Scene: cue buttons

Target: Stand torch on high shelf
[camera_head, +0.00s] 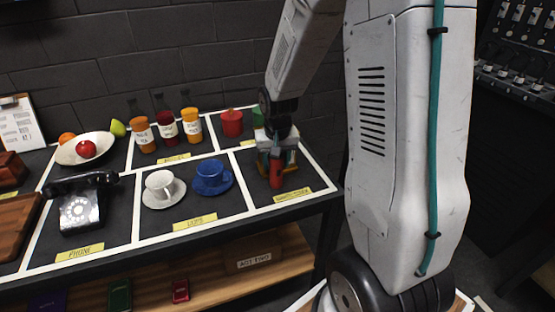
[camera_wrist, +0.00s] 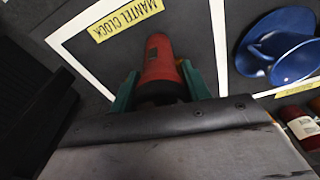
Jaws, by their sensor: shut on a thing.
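The red torch (camera_head: 276,172) is in my gripper (camera_head: 277,160), over the mantel clock section of the table in the head view. In the wrist view the torch (camera_wrist: 159,62) lies between the two teal fingers of my gripper (camera_wrist: 160,88), with its red end pointing away from the wrist. The fingers are shut on it. The part nearer the wrist is dark and partly hidden by the gripper. I cannot tell whether the torch touches the table. No high shelf can be made out in either view.
The black table (camera_head: 104,235) has white-lined, labelled sections. A blue cup (camera_head: 211,173), white cup (camera_head: 160,184), black phone (camera_head: 81,204), fruit bowl (camera_head: 86,150) and several bottles stand left of my gripper. A low wooden shelf (camera_head: 215,275) runs beneath. A brick wall stands behind.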

